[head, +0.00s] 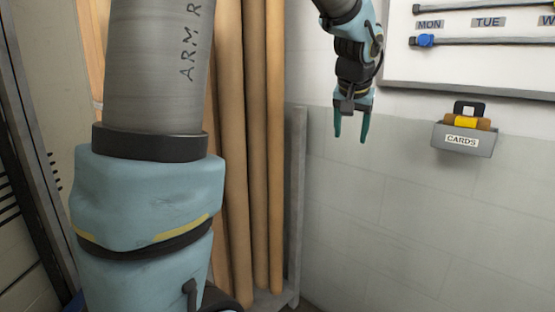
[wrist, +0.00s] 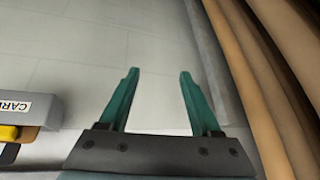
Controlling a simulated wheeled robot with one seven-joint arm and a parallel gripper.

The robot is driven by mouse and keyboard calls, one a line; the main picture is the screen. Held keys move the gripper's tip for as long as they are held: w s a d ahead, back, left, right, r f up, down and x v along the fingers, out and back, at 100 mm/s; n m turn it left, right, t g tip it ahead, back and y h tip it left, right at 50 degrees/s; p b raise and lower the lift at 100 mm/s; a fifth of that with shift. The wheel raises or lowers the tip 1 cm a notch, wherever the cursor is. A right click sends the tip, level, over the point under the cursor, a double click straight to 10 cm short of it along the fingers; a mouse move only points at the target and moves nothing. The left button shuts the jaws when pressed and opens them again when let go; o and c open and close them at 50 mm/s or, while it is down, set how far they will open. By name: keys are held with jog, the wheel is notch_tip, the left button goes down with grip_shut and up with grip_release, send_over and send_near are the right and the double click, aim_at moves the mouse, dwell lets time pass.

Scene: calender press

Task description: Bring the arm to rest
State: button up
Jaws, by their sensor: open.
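My gripper (head: 351,126) hangs at the top middle of the head view, its teal fingers pointing down. It is in front of the pale wall, left of the card holder and below the left end of the board. In the wrist view, the two teal fingers (wrist: 158,88) stand apart with nothing between them. My large grey and blue arm link fills the left of the head view and hides part of what is behind it.
A grey holder labelled CARDS (head: 463,139) is on the wall to the right, also at the wrist view's left edge (wrist: 40,108). A weekday board (head: 480,65) hangs above it. Tall brown rolls (head: 232,150) stand in a rack with a grey post (head: 298,205). The wall below the gripper is bare.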

jog(key=s+a+f+n+g+y, duration=0.1)
jog(key=s+a+f, duration=0.45)
jog(key=a, duration=0.25)
jog(key=s+a+f+n+g, duration=0.2)
jog(key=s+a+f, duration=0.2)
jog(key=a+f, duration=0.3)
jog(key=s+a+f+n+g+y, duration=0.1)
jog(key=s+a+f, duration=0.35)
jog(key=a, duration=0.45)
notch_tip(320, 180, up, 11)
jog(key=p, duration=1.2)
jog(key=shift+s+a+r+n, duration=0.15)
jog(key=shift+s+a+n, duration=0.1)
jog(key=shift+a+n, duration=0.05)
dwell(0.4)
